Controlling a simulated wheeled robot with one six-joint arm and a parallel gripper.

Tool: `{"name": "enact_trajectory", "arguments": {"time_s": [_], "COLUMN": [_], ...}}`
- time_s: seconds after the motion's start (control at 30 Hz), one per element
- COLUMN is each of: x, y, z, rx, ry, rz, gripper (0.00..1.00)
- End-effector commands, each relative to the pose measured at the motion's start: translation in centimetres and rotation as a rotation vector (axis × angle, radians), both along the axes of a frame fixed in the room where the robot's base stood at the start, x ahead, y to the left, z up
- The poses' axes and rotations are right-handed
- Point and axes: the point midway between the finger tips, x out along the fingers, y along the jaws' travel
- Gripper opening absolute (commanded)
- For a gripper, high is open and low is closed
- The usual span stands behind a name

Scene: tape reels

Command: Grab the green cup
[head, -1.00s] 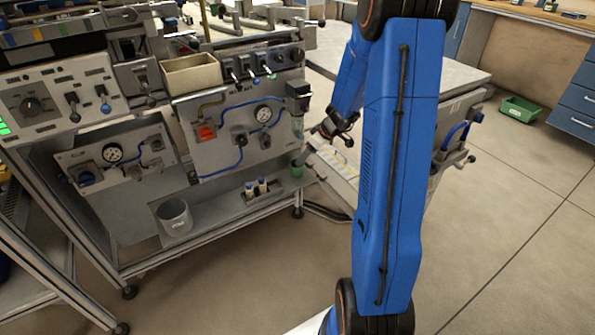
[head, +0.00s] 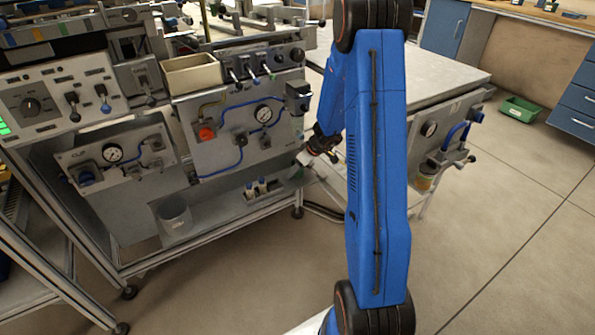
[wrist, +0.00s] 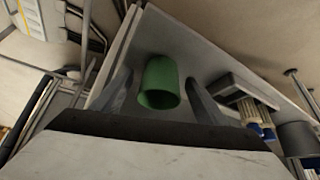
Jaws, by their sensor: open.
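The green cup (wrist: 160,80) shows in the wrist view, on a grey shelf near the shelf's edge, with its open end toward the camera. My gripper (wrist: 157,86) is open, with one finger on each side of the cup in the picture. I see gaps between the cup and both fingers, but cannot tell how far the fingertips reach along it. In the head view my gripper is small and dark beside the right end of the lower shelf, and I cannot make out the cup there.
Bottles with blue parts (wrist: 262,120) stand right of the cup, with a grey bucket (wrist: 298,138) beyond them. The lower shelf (head: 225,212) sits under a panel with gauges (head: 225,140). A green bin (head: 520,109) lies on the floor far right.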

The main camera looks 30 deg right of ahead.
Motion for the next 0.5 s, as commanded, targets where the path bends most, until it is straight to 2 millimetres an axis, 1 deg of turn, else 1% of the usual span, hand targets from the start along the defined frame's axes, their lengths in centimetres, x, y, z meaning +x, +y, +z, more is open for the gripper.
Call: {"name": "enact_trajectory", "arguments": {"time_s": [0.1,0.3,0.37,0.4,0.47,0.5], "x": [0.17,0.18,0.18,0.18,0.18,0.17], "y": [0.08,0.06,0.06,0.06,0.06,0.06], "z": [-0.32,-0.32,-0.31,-0.31,-0.31,-0.31], "rx": [-0.001,-0.001,-0.001,-0.001,-0.001,-0.001], "ry": [0.000,-0.001,-0.001,-0.001,-0.001,-0.001], "rz": [0.002,0.000,0.000,0.000,0.000,0.000], "gripper": [0.67,0.67,0.52,0.43,0.28,0.23]}}
